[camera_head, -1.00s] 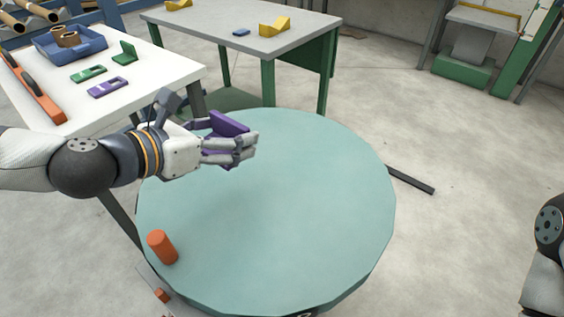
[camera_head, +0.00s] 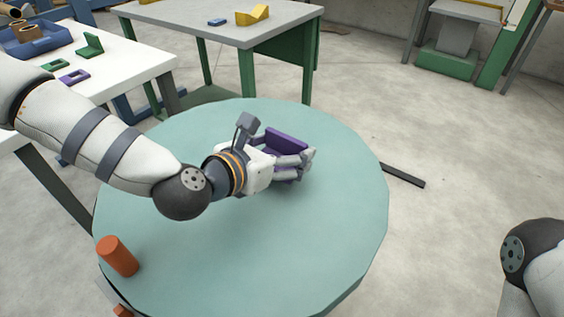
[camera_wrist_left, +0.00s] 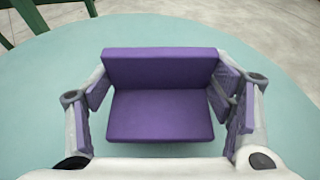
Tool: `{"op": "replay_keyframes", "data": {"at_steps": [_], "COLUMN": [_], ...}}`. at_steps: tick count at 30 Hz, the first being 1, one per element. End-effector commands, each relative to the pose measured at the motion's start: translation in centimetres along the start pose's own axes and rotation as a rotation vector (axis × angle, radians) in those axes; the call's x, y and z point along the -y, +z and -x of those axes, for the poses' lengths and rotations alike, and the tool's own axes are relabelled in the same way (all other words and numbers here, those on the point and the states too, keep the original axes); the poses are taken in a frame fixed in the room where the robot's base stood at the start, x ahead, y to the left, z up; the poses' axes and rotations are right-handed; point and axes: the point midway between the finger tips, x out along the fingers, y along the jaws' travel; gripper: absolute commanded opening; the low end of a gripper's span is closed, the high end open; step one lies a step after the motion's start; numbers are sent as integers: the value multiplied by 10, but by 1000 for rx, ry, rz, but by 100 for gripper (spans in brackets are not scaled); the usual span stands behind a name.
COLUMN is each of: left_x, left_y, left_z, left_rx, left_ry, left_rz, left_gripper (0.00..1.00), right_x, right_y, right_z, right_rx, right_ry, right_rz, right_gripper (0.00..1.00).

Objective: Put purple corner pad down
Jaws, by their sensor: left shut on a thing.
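The purple corner pad (camera_head: 287,139) is an L-shaped block held in my left gripper (camera_head: 290,161) over the round teal table (camera_head: 250,240). In the left wrist view the pad (camera_wrist_left: 160,115) sits between the two fingers, its upright wall on the far side and its flat part towards me. The fingers of my left gripper (camera_wrist_left: 163,108) flank its sides. The teal table top shows beneath and around it. I cannot tell whether the pad touches the table. My right gripper is out of view.
An orange cylinder (camera_head: 118,256) stands near the table's left front edge. A white table (camera_head: 120,62) at the left holds green and purple parts and a blue tray. A grey table (camera_head: 215,22) behind carries a yellow block (camera_head: 253,15). The round table's right side is clear.

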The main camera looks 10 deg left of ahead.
Motion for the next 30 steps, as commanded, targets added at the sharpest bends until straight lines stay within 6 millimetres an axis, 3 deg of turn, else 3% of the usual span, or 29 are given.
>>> {"op": "replay_keyframes", "data": {"at_steps": [4,15,16,18,30], "left_x": [0,0,0,0,0], "left_y": [-29,-34,-33,-32,-25], "left_z": [-11,-13,-13,-12,-10], "left_rx": [-7,-3,-3,-2,1], "left_ry": [-1,0,0,0,0], "left_rz": [0,0,-1,-1,-3], "left_gripper": [53,53,81,94,94], "right_x": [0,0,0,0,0], "right_y": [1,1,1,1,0], "right_z": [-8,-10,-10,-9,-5], "right_rx": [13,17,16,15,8], "right_ry": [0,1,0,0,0], "right_rz": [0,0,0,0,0], "right_gripper": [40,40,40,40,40]}}
